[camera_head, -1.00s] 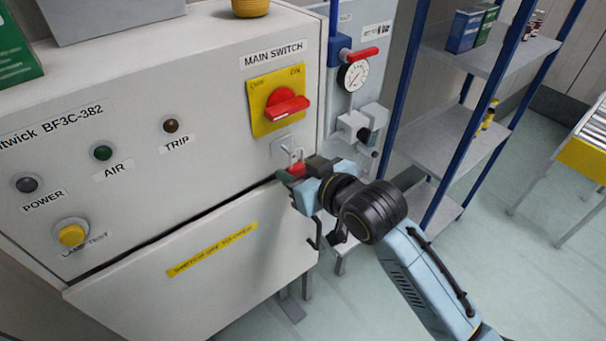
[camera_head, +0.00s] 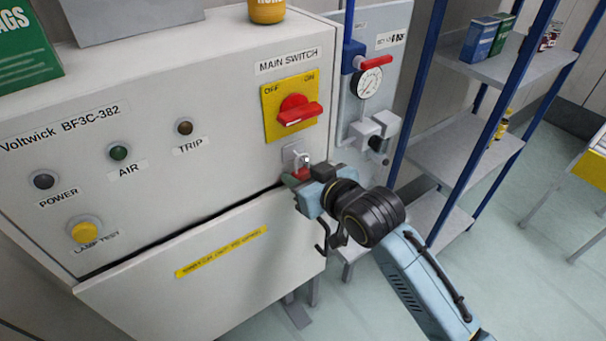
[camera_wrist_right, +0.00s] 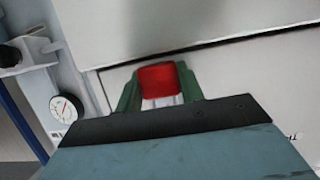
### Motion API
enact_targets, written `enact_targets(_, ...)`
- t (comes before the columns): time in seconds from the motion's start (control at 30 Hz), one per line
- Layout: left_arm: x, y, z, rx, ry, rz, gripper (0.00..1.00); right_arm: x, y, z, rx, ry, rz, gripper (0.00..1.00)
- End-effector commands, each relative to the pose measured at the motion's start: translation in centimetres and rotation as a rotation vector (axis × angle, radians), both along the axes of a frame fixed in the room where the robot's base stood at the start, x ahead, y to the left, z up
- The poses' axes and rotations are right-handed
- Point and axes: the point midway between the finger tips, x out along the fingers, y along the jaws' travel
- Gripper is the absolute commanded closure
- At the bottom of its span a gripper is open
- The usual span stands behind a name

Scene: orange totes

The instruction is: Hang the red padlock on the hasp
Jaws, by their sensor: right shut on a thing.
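The red padlock (camera_wrist_right: 160,78) is between the green fingertips of my right gripper (camera_wrist_right: 158,92), which is shut on its body. In the head view the right gripper (camera_head: 298,176) is at the cabinet front, just below the hasp (camera_head: 292,154), a small grey plate under the main switch. Part of the padlock (camera_head: 301,173) shows red there, with its pale shackle rising in front of the hasp. I cannot tell whether the shackle passes through the hasp. My left gripper is in neither view.
The red main switch (camera_head: 299,109) on its yellow plate is just above the hasp. A pressure gauge (camera_head: 370,82) and valve stand right of the cabinet. A blue-posted shelf (camera_head: 460,153) is further right. The cabinet's lower panel (camera_head: 200,285) juts out below the gripper.

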Motion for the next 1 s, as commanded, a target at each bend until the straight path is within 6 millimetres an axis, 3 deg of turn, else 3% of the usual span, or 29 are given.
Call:
enact_targets(0.17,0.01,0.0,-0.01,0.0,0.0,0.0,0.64,-0.01,0.04,-0.06,0.0,0.002,0.001,0.82)
enact_targets(0.2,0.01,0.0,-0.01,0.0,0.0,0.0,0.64,-0.01,0.04,-0.06,0.0,0.002,0.001,0.58)
enact_targets(0.37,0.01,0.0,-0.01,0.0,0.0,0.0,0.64,-0.05,0.11,-0.06,0.001,0.002,0.002,0.37)
enact_targets(1.0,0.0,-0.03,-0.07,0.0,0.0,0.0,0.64,-0.37,-0.02,0.04,0.002,0.001,0.003,0.37)
